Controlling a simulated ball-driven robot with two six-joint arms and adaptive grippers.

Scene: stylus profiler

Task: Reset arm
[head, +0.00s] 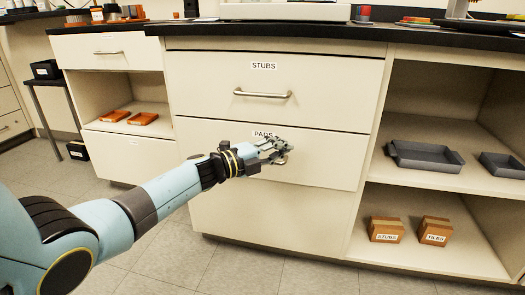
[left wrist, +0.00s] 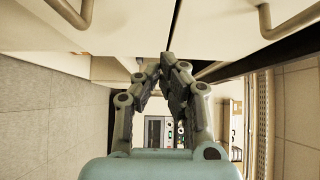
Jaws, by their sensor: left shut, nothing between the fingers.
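My left arm reaches in from the left in the head view. My left gripper (head: 280,148) is in front of the drawer labelled PADS (head: 220,140), with its fingers overlapping the label and handle in that view. In the left wrist view the fingers of my left gripper (left wrist: 167,62) are closed together with nothing between them. Drawer handles show at the top left (left wrist: 74,12) and top right (left wrist: 290,20) of that view, apart from the fingertips. My right gripper is not in view.
The STUBS drawer (head: 205,80) above is shut. Open shelves at right hold grey trays (head: 425,157) and small boxes labelled STUBS (head: 386,230) and TILES (head: 434,231). A dark countertop (head: 400,34) runs above. Floor tiles (head: 225,265) are clear in front.

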